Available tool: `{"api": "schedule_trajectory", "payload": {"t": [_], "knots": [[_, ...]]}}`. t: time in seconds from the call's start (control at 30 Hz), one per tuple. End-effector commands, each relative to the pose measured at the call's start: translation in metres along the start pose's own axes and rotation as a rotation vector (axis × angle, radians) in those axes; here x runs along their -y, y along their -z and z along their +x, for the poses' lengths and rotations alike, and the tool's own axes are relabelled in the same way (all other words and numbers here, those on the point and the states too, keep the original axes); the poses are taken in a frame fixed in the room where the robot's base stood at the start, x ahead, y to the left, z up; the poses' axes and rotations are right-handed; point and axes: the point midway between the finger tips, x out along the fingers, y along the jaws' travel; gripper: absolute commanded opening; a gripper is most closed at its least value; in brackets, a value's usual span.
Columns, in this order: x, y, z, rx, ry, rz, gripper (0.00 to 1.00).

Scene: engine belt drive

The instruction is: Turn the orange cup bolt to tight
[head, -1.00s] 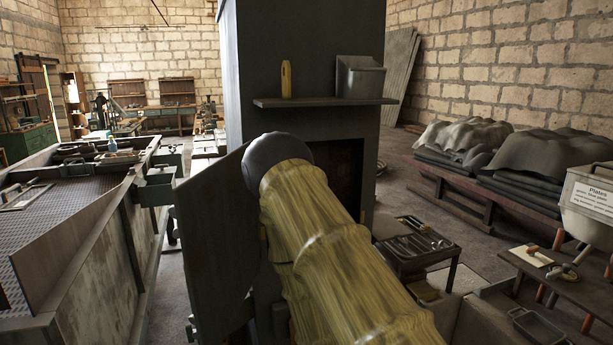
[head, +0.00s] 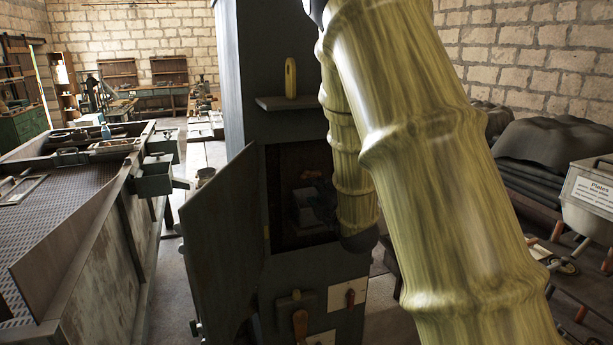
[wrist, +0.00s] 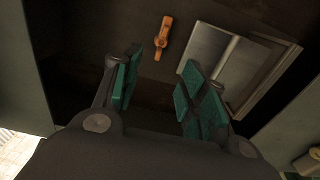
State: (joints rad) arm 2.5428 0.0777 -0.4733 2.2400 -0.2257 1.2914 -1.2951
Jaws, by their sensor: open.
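In the wrist view, my gripper (wrist: 156,86) is open, its teal finger pads wide apart with nothing between them. An orange elongated piece with a rounded middle (wrist: 163,38), which looks like the orange cup bolt, sits on the dark inner surface beyond the fingertips. It is between the two fingers' directions and apart from both. In the head view, my arm covers the right side of the cabinet opening, and neither my gripper nor the bolt can be made out there.
A dark cabinet (head: 240,80) has an open door (head: 222,235) on its left. Its shelf (head: 290,103) holds a yellow object (head: 290,78). Handles (head: 300,322) sit below the opening. A pale framed panel (wrist: 238,65) lies right of the orange piece. A long bench (head: 95,240) stands left.

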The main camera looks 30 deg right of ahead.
Motion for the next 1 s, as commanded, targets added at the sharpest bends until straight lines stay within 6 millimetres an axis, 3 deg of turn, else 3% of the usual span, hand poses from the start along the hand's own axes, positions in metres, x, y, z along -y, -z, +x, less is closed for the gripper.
{"api": "schedule_trajectory", "payload": {"t": [0.17,0.3,0.7,1.0], "knots": [[-0.004,-0.014,0.006,0.016,-0.003,-0.003,0.43],[-0.005,-0.02,0.025,0.022,-0.003,-0.001,0.43],[-0.004,-0.021,0.085,0.022,-0.002,-0.001,0.43],[-0.002,-0.018,0.102,0.019,-0.003,-0.001,0.43]]}}
